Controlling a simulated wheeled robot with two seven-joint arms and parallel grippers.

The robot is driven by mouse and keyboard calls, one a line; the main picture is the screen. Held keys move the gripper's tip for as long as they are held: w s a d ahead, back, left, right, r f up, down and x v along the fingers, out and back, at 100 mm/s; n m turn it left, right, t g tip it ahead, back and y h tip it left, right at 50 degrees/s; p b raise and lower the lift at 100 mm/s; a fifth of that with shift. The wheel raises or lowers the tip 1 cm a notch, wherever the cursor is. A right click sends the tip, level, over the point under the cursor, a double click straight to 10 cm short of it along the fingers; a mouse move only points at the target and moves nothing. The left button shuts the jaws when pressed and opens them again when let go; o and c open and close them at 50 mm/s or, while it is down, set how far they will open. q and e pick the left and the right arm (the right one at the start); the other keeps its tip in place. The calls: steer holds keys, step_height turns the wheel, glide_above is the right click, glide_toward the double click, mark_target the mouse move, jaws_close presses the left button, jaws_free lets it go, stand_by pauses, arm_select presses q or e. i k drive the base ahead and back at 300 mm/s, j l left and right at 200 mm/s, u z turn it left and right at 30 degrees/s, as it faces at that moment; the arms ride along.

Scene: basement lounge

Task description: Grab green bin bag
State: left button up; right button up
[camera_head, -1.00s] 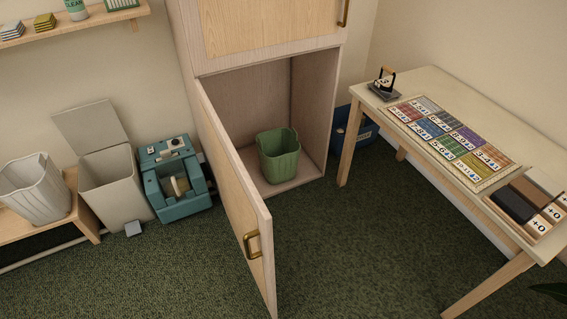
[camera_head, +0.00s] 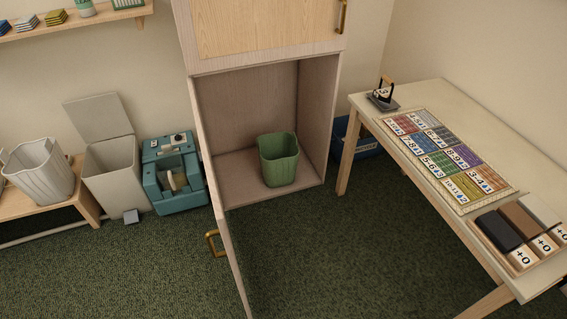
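A green bin (camera_head: 279,160), open at the top and bag-like in shape, stands upright on the floor of the cabinet's lower compartment (camera_head: 240,168), toward its right side. The cabinet door (camera_head: 224,235) is swung open toward me on the left, with a brass handle (camera_head: 213,243) on its outer face. Neither of my grippers shows in the head view.
A table (camera_head: 457,108) with a game board (camera_head: 450,160) stands at the right. A blue bin (camera_head: 363,140) is partly hidden behind its leg. A teal machine (camera_head: 174,175), a grey pedal bin (camera_head: 115,178) and a bench (camera_head: 84,200) stand left. Carpet right of the door is clear.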

mark_target(278, 152)
steer(key=i+l, duration=0.25)
steer(key=l, duration=0.15)
steer(key=i+l, duration=0.25)
steer(key=l, duration=0.15)
steer(key=i+l, duration=0.15)
steer(key=i, duration=0.25)
steer(key=i+l+u, duration=0.15)
steer(key=i, duration=0.25)
steer(key=i+j, duration=0.2)
steer(key=i, duration=0.5)
steer(key=i+j+u, duration=0.1)
steer(key=i, duration=0.6)
steer(key=i+j, duration=0.2)
steer(key=i, duration=0.55)
